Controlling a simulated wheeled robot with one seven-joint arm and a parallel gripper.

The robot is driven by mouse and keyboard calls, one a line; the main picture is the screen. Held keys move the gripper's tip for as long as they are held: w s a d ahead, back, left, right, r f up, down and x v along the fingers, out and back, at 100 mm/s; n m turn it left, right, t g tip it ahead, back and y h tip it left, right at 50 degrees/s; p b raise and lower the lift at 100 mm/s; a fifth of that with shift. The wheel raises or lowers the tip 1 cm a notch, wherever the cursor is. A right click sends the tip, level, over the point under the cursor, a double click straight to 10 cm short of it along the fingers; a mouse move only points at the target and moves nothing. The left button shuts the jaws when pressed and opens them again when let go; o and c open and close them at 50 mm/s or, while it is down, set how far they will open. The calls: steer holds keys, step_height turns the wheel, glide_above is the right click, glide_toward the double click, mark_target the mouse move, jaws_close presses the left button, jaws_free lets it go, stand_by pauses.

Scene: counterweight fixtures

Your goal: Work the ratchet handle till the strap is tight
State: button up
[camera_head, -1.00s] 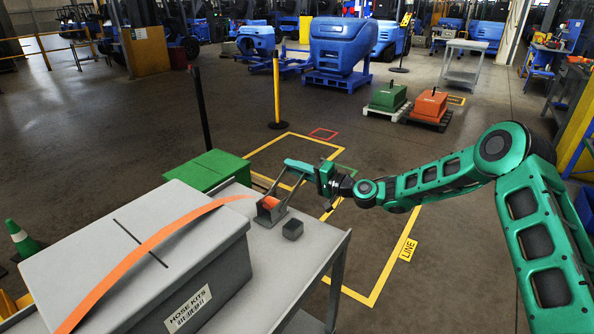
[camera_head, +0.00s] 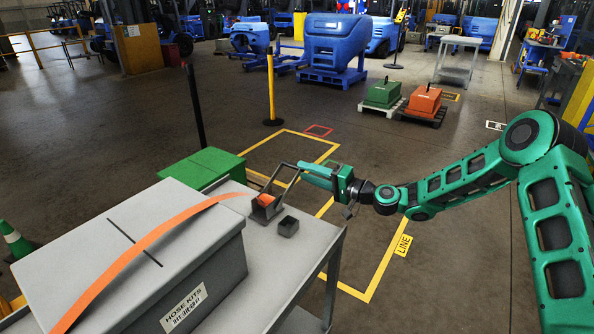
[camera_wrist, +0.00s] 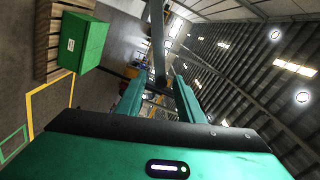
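The orange strap (camera_head: 150,245) runs over the grey case labelled HOSE KITS (camera_head: 205,265). It bows in an arch above the lid, apart from it along much of its length. Its far end runs to the ratchet (camera_head: 264,208), a grey body with orange webbing in it, on the grey table. The ratchet handle (camera_head: 284,172) is raised and leans to the right. My gripper (camera_head: 308,169) is at the handle's free end, its fingers about it. In the wrist view a grey bar, seemingly the handle (camera_wrist: 157,40), runs in between the two green fingers (camera_wrist: 159,95).
A small dark block (camera_head: 288,227) sits on the table (camera_head: 300,255) close right of the ratchet. A green box (camera_head: 203,167) stands behind the table. A black post (camera_head: 195,105) and a yellow post (camera_head: 271,90) stand beyond. The floor right of the table is clear.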

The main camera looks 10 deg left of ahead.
steer(key=shift+v, duration=1.5)
